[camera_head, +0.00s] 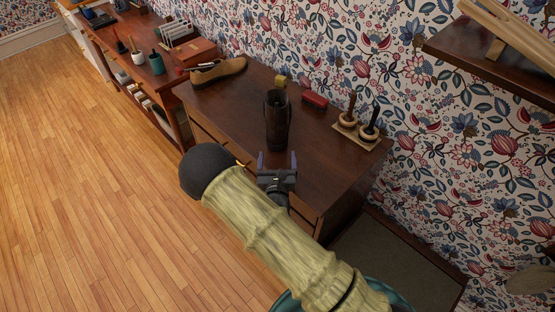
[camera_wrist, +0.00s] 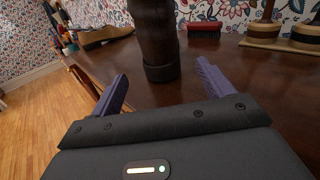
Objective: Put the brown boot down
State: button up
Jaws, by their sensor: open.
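A tall, dark brown, open-topped thing, which looks like the brown boot (camera_head: 277,122), stands upright on the wooden cabinet top (camera_head: 318,150). Its lower part and base also show in the wrist view (camera_wrist: 158,45), resting on the wood; its upper part is cut off there. My gripper (camera_head: 277,160) is open and empty at the front edge of the cabinet. In the wrist view its two purple fingers (camera_wrist: 162,75) point toward the boot, which stands just beyond and between their tips. No contact shows. Any toe on the far side is hidden.
A tan shoe (camera_head: 220,71) lies left of the boot. A red brush-like block (camera_head: 315,99) and a small yellow block (camera_head: 281,81) lie behind it. A stand with two round-based, dark-handled tools (camera_head: 358,134) is at right. A shelf (camera_head: 490,62) juts out above right.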

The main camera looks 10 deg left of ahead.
dwell(0.3)
jog(key=d+r+m+h, duration=0.1)
jog(key=d+h, duration=0.1)
jog(key=w+d+r+m+h, duration=0.1)
jog(key=d+m, duration=0.1)
jog(key=d, duration=0.1)
jog(key=d+r+m+h, duration=0.1)
jog(key=d+h, duration=0.1)
jog(key=shift+w+d+r+m+h, duration=0.15)
jog(key=shift+d+r+m+h, duration=0.1)
jog(key=shift+m+h, duration=0.05)
jog(key=s+d+r+m+g+h, duration=0.2)
jog(key=s+d+m+g+h, duration=0.4)
jog(key=d, duration=0.4)
jog(key=s+d+r+m+g+h, duration=0.35)
jog(key=d+m+g, duration=0.25)
jog(key=d+m, duration=0.35)
jog(key=s+d+m+g+y, duration=0.2)
jog(key=s+m+g+y, duration=0.3)
jog(key=s+m+g, duration=0.4)
jog(key=s+a+r+m+t+y, duration=0.2)
jog(key=a+r+m+t+y, duration=0.3)
jog(key=m+y, duration=0.3)
jog(key=shift+a+r+m+t, duration=0.15)
jog(key=shift+a+m+t, duration=0.1)
jog(key=shift+m+t, duration=0.2)
